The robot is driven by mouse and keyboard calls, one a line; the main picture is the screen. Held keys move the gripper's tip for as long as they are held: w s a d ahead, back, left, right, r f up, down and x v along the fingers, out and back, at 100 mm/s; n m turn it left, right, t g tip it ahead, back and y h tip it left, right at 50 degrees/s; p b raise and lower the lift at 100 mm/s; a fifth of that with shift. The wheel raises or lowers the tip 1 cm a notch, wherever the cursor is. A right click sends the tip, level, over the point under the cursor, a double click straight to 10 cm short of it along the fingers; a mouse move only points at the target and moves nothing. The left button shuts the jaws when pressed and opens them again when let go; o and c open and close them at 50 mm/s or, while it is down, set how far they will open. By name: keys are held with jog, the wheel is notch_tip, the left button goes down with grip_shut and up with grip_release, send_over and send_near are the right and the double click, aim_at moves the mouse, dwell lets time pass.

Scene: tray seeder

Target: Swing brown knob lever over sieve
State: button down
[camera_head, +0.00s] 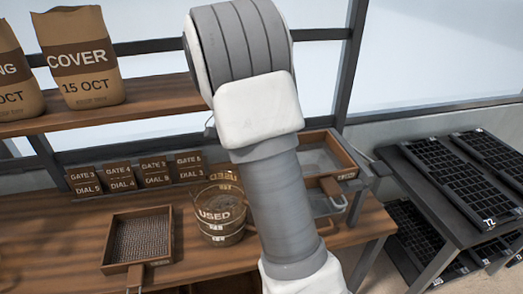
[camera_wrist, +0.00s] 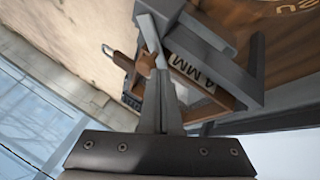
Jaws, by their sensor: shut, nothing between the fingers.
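My gripper (camera_wrist: 163,82) shows in the wrist view with its fingers together and nothing held. Its tips are close to a small brown piece (camera_wrist: 150,57), which may be the lever's knob; I cannot tell whether they touch. Beside them is a brown frame (camera_wrist: 205,85) marked "4 MM" with grey metal parts. In the head view, a wooden-framed unit (camera_head: 343,152) stands at the right of the bench, partly behind my arm. A square mesh sieve (camera_head: 142,237) in a brown frame lies on the bench at left. My gripper is not visible in the head view.
A bucket marked "USED" (camera_head: 218,212) stands between the sieve and my arm. Brown gate and dial cards (camera_head: 155,177) line the back of the bench. Bags (camera_head: 88,60) stand on the shelf above. A dark rack with black trays (camera_head: 455,165) is at right.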

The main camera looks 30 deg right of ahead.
jog(key=m, duration=0.1)
jog(key=s+d+m+g+y+p, duration=0.1)
jog(key=m, duration=0.1)
jog(key=shift+d+r+y, duration=0.1)
jog(key=shift+d+y, duration=0.15)
jog(key=shift+y, duration=0.05)
jog(key=shift+s+d+m+g+y+p, duration=0.25)
jog(key=shift+m+y+p, duration=0.1)
jog(key=shift+m, duration=0.35)
jog(key=shift+s+d+m+g+y+p, duration=0.15)
jog(key=shift+s+m+g+y+p, duration=0.15)
jog(key=shift+m, duration=0.4)
jog(key=r, duration=0.4)
jog(key=shift+s+d+r, duration=0.2)
jog(key=shift+s+r, duration=0.05)
jog(key=s+d+r+b, duration=0.1)
jog(key=s+d+r, duration=0.5)
jog(key=s, duration=0.3)
jog(key=shift+r, duration=0.2)
